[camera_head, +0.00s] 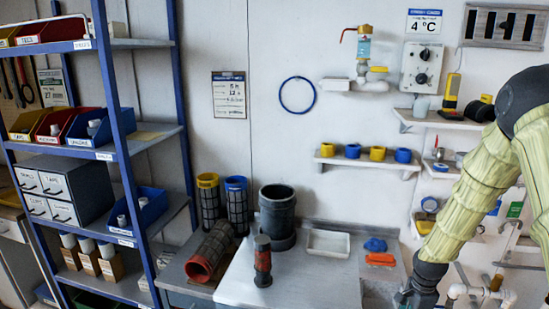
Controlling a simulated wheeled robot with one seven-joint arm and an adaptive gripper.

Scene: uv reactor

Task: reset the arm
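My arm (482,185) comes in from the right edge in a pale green-yellow ribbed cover and reaches down over the right side of the view. My gripper (409,299) is at the bottom right, cut off by the lower edge. Its fingers are too dark and cropped to show whether they are open or shut, or whether they hold anything. It is to the right of the grey worktop (300,278), near the worktop's right end.
A blue shelf rack (120,125) with bins stands at the left. On the worktop stand a dark pot (277,222), a red-and-dark cylinder (262,262), a white tray (328,243) and an orange piece (380,259). Small wall shelves (368,165) and white pipes (478,291) flank my arm.

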